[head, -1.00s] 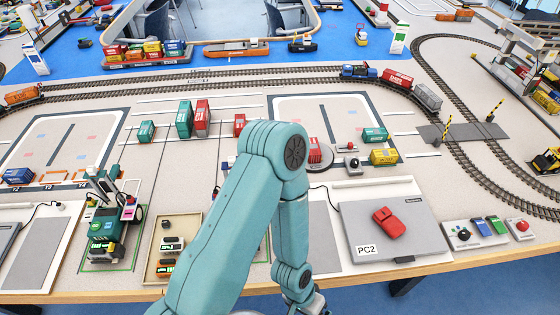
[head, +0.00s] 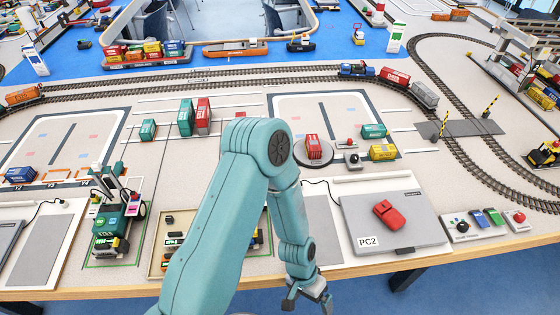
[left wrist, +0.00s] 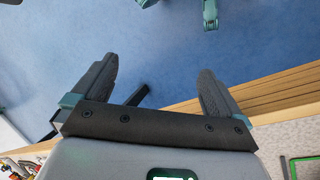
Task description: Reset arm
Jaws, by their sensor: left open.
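My left arm, teal, comes in from the bottom of the head view and bends down at its elbow in front of the layout table (head: 275,277). My left gripper (head: 307,303) hangs at the front edge of the table, over the blue floor. In the left wrist view my left gripper (left wrist: 158,80) has its two dark fingers wide apart. My right gripper is not in view.
A red container (head: 313,146) stands on a round plate behind the elbow. A green vehicle (head: 112,220) stands at left. A small tray (head: 155,240) is partly behind my upper arm.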

